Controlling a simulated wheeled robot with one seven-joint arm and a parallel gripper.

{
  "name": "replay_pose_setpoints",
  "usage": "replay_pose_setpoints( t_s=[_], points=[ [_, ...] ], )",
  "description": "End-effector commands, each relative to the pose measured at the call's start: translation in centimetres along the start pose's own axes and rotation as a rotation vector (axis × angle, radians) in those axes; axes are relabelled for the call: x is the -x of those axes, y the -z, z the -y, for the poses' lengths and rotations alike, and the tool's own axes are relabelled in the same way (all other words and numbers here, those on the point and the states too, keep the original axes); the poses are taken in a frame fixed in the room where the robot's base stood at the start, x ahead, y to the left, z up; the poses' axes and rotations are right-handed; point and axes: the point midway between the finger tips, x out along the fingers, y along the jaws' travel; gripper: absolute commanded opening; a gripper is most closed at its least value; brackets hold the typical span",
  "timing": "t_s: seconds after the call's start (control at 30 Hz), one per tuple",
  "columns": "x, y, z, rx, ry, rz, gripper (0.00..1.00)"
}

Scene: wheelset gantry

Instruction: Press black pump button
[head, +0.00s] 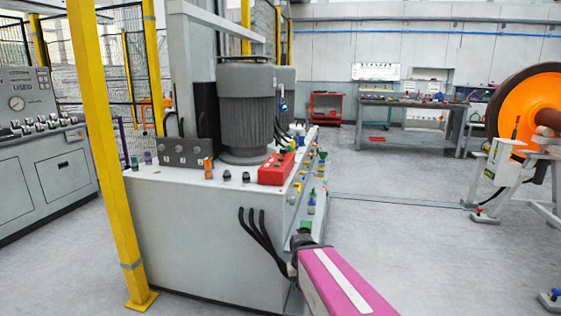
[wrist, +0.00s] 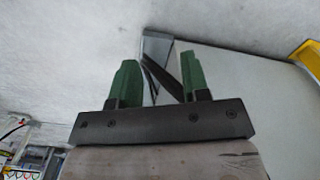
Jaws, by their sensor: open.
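The pump unit (head: 200,235) is a light grey cabinet with a large grey motor (head: 246,108) on top. Small black knobs (head: 226,176) stand on its top near the front edge, beside a red box (head: 276,170). I cannot tell which small part is the black pump button. My gripper (wrist: 157,82) has two green fingers, open with nothing between them. In the head view my pink arm reaches up from the bottom, ending low by the cabinet's right front corner. In the wrist view dark hoses (wrist: 160,76) and the cabinet side show beyond the fingers.
A yellow post (head: 105,140) stands at the cabinet's left. Black hoses (head: 262,240) hang down its front. A control console (head: 45,150) is at far left. An orange wheel (head: 525,98) on a stand is at right. Open floor lies between the cabinet and the wheel.

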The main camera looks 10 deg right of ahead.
Motion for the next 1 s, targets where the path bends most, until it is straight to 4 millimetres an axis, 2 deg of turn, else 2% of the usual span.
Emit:
replay_pose_setpoints(
  t_s=[0.17,0.23,0.3,0.33,1.0],
  points=[
    [0.00,0.00,0.00,0.000,0.000,0.000,0.43],
    [0.00,0.00,0.00,0.000,0.000,0.000,0.26],
    [0.00,0.00,0.00,0.000,0.000,0.000,0.04],
    [0.00,0.00,0.00,0.000,0.000,0.000,0.00],
    [0.00,0.00,0.00,0.000,0.000,0.000,0.00]
  ],
)
